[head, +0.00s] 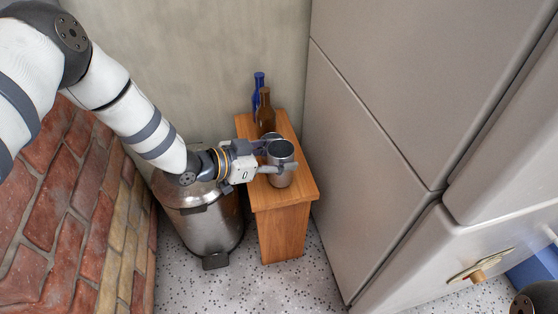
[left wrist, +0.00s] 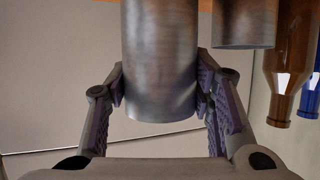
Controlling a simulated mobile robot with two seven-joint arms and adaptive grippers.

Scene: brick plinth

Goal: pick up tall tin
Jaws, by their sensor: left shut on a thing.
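The tall tin (head: 282,172) is a grey metal cylinder at the wooden stand, near its right edge in the head view. My left gripper (head: 272,157) is shut on it, with one finger on each side. In the left wrist view the tall tin (left wrist: 160,65) fills the space between the two fingers (left wrist: 160,95). I cannot tell whether its base touches the stand.
A second, shorter-looking tin (left wrist: 244,22) stands close beside it. A brown bottle (head: 265,112) and a blue bottle (head: 258,84) are at the back of the wooden stand (head: 283,230). A metal bin (head: 208,222) is left; a grey cabinet (head: 370,150) is right.

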